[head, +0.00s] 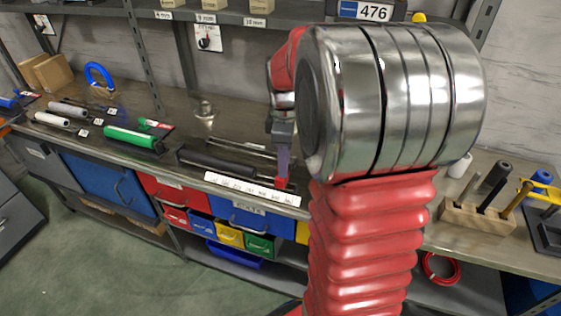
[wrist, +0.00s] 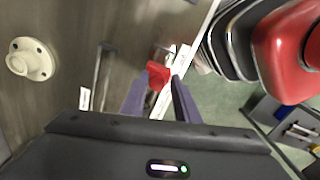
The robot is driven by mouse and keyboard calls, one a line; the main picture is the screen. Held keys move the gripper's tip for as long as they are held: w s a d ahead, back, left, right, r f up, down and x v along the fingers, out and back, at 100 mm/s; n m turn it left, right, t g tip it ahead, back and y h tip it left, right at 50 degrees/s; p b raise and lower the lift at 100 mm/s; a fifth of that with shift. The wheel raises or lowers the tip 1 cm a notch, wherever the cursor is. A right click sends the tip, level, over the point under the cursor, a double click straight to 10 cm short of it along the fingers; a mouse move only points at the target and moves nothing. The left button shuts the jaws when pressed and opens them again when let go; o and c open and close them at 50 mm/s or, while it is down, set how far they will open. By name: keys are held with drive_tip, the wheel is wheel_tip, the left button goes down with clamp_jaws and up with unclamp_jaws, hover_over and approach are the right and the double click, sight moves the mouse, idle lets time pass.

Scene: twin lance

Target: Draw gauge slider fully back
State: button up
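A red slider knob (wrist: 157,75) sits by a white scale strip with printed marks (wrist: 182,58) in the wrist view. In the head view the red knob (head: 281,183) is at the bench's front edge, just above the right part of the white strip (head: 240,188). My gripper (wrist: 161,78) has its two purple fingers on either side of the knob. The left finger looks close to it; a narrow gap shows at the right finger. In the head view my gripper (head: 282,174) points down onto the knob. Contact is not clear.
Dark rods (head: 215,161) lie on the bench left of my gripper. A green cylinder (head: 133,138) lies farther left. A wooden block with upright pegs (head: 480,222) stands at the right. A round pale flange (wrist: 31,60) is at the wrist view's left. Drawers and bins are below.

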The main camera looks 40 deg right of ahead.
drive_tip(key=shift+o, duration=1.3)
drive_tip(key=shift+w, duration=0.1)
drive_tip(key=shift+w+r, duration=0.1)
drive_tip(key=shift+r, duration=0.4)
wheel_tip(320, 180, up, 13)
drive_tip(key=shift+f, duration=0.15)
